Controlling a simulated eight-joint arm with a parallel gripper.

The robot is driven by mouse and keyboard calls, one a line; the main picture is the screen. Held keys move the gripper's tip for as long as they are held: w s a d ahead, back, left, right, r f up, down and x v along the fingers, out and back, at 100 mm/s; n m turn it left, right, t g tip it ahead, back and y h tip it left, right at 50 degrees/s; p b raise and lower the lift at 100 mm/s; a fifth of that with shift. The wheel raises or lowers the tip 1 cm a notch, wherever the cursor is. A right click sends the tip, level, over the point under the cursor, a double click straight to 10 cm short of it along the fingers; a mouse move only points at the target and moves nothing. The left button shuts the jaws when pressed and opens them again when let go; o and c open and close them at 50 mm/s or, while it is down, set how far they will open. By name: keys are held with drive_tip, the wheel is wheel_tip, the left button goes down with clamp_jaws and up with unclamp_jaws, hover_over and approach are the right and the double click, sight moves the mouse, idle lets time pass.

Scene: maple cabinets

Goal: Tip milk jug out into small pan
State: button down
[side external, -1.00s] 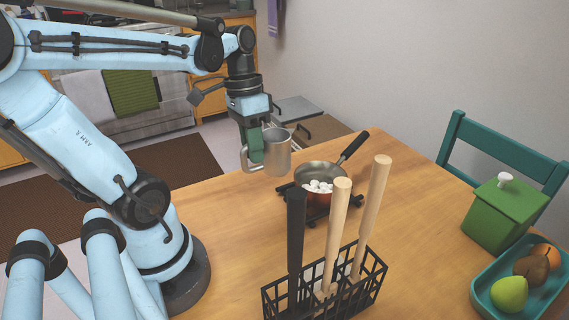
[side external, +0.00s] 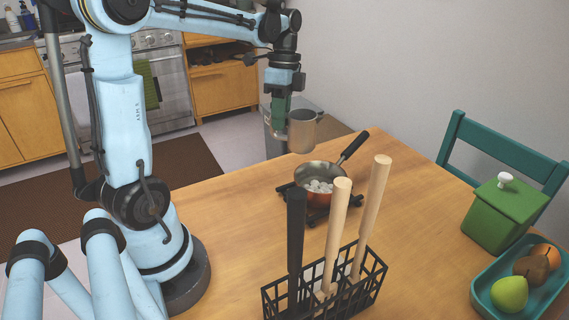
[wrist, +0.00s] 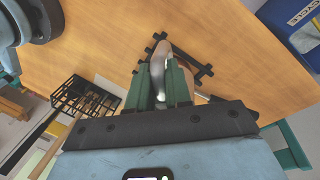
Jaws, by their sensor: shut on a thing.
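The small pan (side external: 312,194) has a red-orange outside and a dark handle pointing to the back right. The jug hangs just above and slightly left of the pan in the side view. What is inside the jug is hidden.
The pan sits on a black trivet (side external: 316,217). A black wire basket (side external: 340,290) with tall rolling-pin-like handles stands in front. A green canister (side external: 499,215) and a teal fruit tray (side external: 484,299) are at right. The table's left middle is clear.

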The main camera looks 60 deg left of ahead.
sight(307, 111)
drive_tip(key=w+a+f+m+y, duration=0.2)
drive_tip(key=w+a+f+m, duration=0.5)
drive_tip(key=w+a+m, duration=0.2)
drive_tip(key=shift+w+f+m+g, duration=0.25)
drive_tip(key=shift+w+m, duration=0.2)
drive_tip(key=shift+m, duration=0.85)
drive_tip(key=shift+r, duration=0.1)
drive_tip(key=shift+s+d+r+n+t+y, duration=0.15)
drive_tip(key=shift+s+d+r+t+y, duration=0.2)
drive_tip(key=shift+d+r+y, duration=0.75)
drive_tip(key=shift+s+d+r+n+t+y, duration=0.1)
drive_tip(key=shift+s+d+r+t+y, duration=0.2)
drive_tip(key=shift+d+r+y, duration=0.8)
drive_tip(key=shift+s+d+r+n+t+y, duration=0.15)
drive_tip(key=shift+s+d+r+t+y, duration=0.4)
drive_tip(key=shift+d+y, duration=0.85)
drive_tip(key=shift+d+r+y, duration=0.65)
drive_tip(key=shift+r+y, duration=0.05)
drive_tip(key=shift+s+d+r+y, duration=0.1)
drive_tip(key=shift+d+r+y, duration=0.45)
drive_tip(key=shift+y, duration=0.35)
drive_tip(key=shift+s+d+r+n+y+p, duration=0.15)
drive_tip(key=shift+d+r+n+y+p, duration=0.25)
drive_tip(key=shift+y, duration=0.5)
